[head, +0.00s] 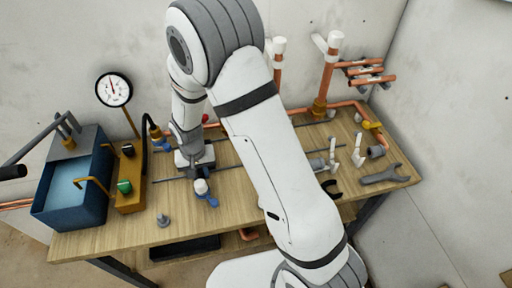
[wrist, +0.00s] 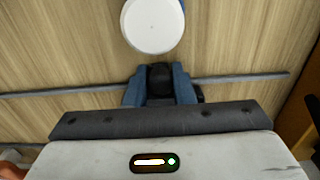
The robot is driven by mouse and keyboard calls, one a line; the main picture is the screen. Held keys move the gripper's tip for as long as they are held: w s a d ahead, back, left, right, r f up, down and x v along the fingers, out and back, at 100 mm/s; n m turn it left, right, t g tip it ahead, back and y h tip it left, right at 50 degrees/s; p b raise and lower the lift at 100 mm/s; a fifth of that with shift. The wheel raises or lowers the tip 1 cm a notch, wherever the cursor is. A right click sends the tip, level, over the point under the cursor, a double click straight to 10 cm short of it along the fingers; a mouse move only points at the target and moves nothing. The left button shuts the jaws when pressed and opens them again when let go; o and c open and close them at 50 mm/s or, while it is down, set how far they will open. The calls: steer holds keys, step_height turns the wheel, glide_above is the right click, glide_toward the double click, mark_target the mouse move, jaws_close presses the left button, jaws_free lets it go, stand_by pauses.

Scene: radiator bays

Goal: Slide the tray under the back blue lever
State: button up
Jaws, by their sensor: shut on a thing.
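A flat black tray (head: 183,248) shows below the front edge of the bench, left of centre. The back blue lever (head: 161,145) is near the wall, left of my arm. A second blue lever (head: 208,199) with a white round cap (head: 201,187) is nearer the front; the cap also shows in the wrist view (wrist: 153,25). My gripper (head: 198,172) is over the bench just behind this cap, far from the tray. In the wrist view its blue fingers (wrist: 160,80) are shut on a small dark thing (wrist: 160,78), mostly hidden between them.
A blue basin (head: 70,195) and a yellow box with a green knob (head: 125,187) stand at the left. A gauge (head: 114,90) is at the wall. Copper pipes (head: 328,75) rise behind. A grey wrench (head: 382,175) lies at right. Thin rods cross the bench top.

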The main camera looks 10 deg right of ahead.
mark_target(183, 182)
steer(key=shift+a, duration=3.15)
steer(key=shift+a+r+b, duration=0.15)
steer(key=shift+a+b, duration=0.05)
steer(key=shift+a, duration=0.8)
steer(key=shift+a+r+b, duration=0.1)
steer(key=shift+a+b, duration=0.1)
steer(key=shift+a, duration=0.8)
steer(key=o, duration=0.9)
steer(key=shift+c, duration=0.2)
steer(key=r+p, duration=0.1)
steer(key=r, duration=0.1)
steer(key=r+p, duration=0.1)
steer(key=r, duration=0.1)
steer(key=r+p, duration=0.1)
steer(key=shift+w+d+r, duration=0.1)
steer(key=shift+w+r, duration=0.25)
steer(key=shift+r, duration=0.05)
steer(key=shift+s+r+p, duration=0.25)
steer(key=shift+r+p, duration=0.1)
steer(key=shift+r, duration=0.05)
steer(key=shift+s, duration=0.1)
